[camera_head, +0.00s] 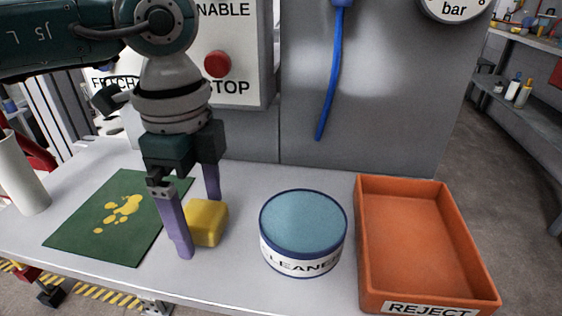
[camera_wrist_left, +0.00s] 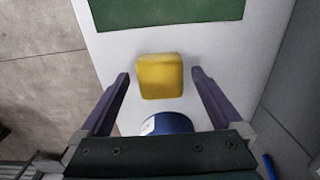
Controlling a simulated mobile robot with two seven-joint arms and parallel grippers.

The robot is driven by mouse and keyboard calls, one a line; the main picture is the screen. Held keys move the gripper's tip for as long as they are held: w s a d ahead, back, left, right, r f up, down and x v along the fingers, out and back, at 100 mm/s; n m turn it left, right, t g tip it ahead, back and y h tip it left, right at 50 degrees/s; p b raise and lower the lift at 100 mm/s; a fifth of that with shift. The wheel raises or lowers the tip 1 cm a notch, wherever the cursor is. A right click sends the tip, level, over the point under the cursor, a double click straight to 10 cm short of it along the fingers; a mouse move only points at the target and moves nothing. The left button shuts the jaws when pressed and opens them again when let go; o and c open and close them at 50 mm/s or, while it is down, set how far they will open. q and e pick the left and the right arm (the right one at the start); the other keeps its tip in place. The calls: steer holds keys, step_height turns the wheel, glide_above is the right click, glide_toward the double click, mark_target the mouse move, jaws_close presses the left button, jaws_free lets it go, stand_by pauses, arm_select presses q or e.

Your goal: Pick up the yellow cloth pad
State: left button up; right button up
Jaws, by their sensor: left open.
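The yellow cloth pad (camera_head: 207,224) is a small rounded block on the grey table, just right of the green mat. In the left wrist view the pad (camera_wrist_left: 160,76) lies between and slightly beyond the two finger tips, with clear space on both sides. My left gripper (camera_head: 199,225) points down with its purple fingers apart. In the head view one finger is in front of the pad's left side and the other is behind it. The wrist view also shows the left gripper (camera_wrist_left: 160,76) open and empty. My right gripper is not in view.
The green mat (camera_head: 75,222) carries yellow splotches (camera_head: 123,207). A round cleaner tin (camera_head: 303,222) with a blue lid stands right of the pad. An orange reject tray (camera_head: 420,230) is at the right, empty. A white cylinder (camera_head: 20,175) stands at the left edge. A panel rises behind.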

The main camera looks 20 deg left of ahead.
arm_select(q)
steer(key=shift+f, duration=0.35)
steer(key=c, duration=1.4)
steer(key=shift+r, duration=0.15)
